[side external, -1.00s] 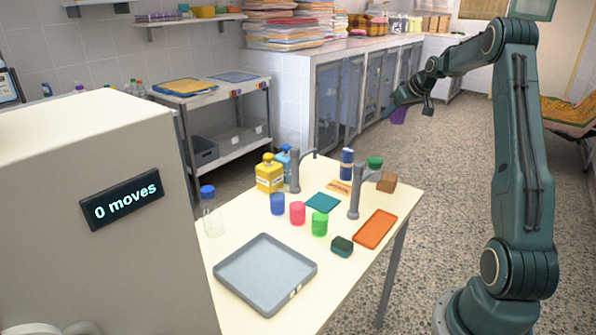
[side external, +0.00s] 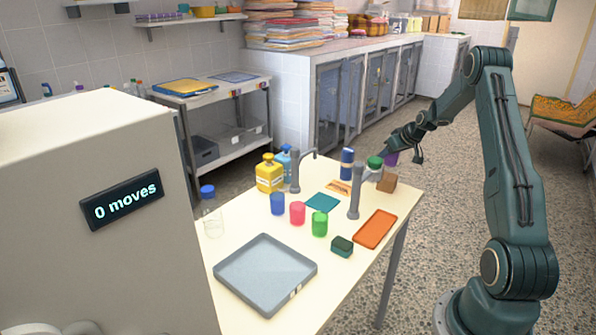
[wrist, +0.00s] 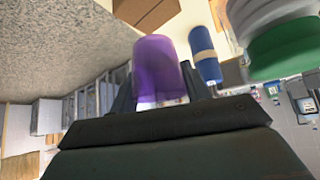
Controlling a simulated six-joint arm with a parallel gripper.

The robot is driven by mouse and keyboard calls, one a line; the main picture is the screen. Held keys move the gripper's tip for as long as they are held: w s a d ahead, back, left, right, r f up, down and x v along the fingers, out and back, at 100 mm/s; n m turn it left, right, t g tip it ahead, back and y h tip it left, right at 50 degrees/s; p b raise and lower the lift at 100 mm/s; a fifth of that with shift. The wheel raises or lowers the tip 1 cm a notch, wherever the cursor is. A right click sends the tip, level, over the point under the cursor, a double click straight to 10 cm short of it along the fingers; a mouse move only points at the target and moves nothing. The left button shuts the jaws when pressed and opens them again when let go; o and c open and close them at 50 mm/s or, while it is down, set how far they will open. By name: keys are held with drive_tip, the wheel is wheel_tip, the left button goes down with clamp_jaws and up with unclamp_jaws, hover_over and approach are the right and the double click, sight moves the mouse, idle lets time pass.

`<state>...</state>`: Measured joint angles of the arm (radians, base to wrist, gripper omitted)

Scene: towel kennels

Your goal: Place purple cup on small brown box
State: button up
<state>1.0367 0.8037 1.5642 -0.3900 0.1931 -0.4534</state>
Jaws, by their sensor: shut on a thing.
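The purple cup (side external: 391,158) is held in my gripper (side external: 386,153), just above and behind the small brown box (side external: 387,181) in the side view. The cup also fills the middle of the wrist view (wrist: 160,68), between my gripper's dark fingers. The small brown box sits at the table's far right corner, and a brown box face shows at the top of the wrist view (wrist: 147,12). Nothing rests on the box in the side view. The cup's exact height over the box is hard to tell.
A green-lidded jar (side external: 375,163) stands close beside the box. A grey tap-like post (side external: 354,190) and a blue bottle (side external: 347,163) are near. Blue, pink and green cups (side external: 319,223), an orange tray (side external: 375,226) and a grey tray (side external: 265,274) lie nearer.

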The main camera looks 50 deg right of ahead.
sight(397, 157)
drive_tip(key=shift+f, duration=2.2)
drive_tip(key=shift+f, duration=0.15)
drive_tip(key=o, duration=0.9)
drive_tip(key=shift+o, duration=0.2)
drive_tip(key=shift+s+r, duration=0.25)
drive_tip(key=shift+r, duration=0.25)
drive_tip(key=shift+v, duration=3.35)
drive_tip(key=shift+a, duration=0.1)
